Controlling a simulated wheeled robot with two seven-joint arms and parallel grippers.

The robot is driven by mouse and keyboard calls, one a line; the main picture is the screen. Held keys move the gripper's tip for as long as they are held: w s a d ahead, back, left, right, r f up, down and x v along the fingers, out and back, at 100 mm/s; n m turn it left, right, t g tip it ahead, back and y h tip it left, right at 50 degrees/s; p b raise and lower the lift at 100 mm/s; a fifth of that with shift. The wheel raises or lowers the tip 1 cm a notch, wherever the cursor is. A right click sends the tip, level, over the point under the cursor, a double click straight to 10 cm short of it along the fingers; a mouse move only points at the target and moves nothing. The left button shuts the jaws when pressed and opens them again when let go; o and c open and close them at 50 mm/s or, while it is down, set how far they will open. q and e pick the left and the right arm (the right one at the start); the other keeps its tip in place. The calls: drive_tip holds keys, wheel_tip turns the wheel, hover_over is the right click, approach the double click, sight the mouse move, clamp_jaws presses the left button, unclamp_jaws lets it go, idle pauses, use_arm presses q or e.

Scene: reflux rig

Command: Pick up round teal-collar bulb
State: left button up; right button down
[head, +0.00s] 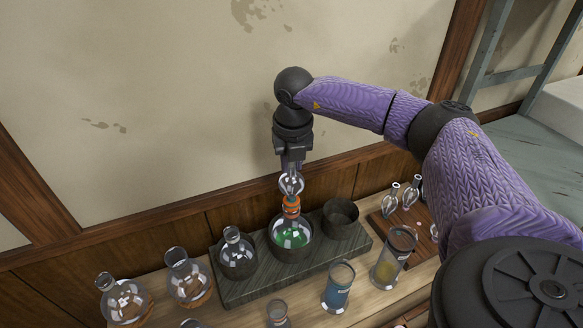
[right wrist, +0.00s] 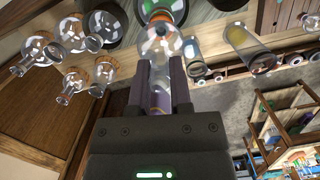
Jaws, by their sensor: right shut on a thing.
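My right gripper (head: 291,166) points down and is shut on a clear glass bulb (head: 291,185). The bulb is upright, just over the orange collar (head: 291,206) of a round flask with green liquid (head: 291,236); I cannot tell whether it is seated in it. In the right wrist view the fingers (right wrist: 162,88) stand on both sides of the glass bulb (right wrist: 160,48). I cannot make out a teal collar on it; the fingers hide part of it. My left gripper is not in view.
The green flask stands on a dark stone slab (head: 240,290), between a small clear flask (head: 237,255) and an empty dark cup (head: 341,220). Clear flasks (head: 125,300) stand at left. Blue (head: 338,285) and yellow (head: 393,258) vessels stand in front. Glass bulbs (head: 391,201) sit on a wooden board at right.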

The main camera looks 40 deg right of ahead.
drive_tip(key=shift+r, duration=0.1)
drive_tip(key=shift+r, duration=0.3)
wheel_tip(320, 180, up, 3)
drive_tip(key=shift+f, duration=0.1)
drive_tip(key=s+a+b, duration=0.1)
drive_tip(key=s+a, duration=0.1)
drive_tip(key=s, duration=0.6)
drive_tip(key=s+a+b, duration=0.2)
drive_tip(key=s+a, duration=0.1)
drive_tip(key=s, duration=0.6)
drive_tip(key=shift+a, duration=0.25)
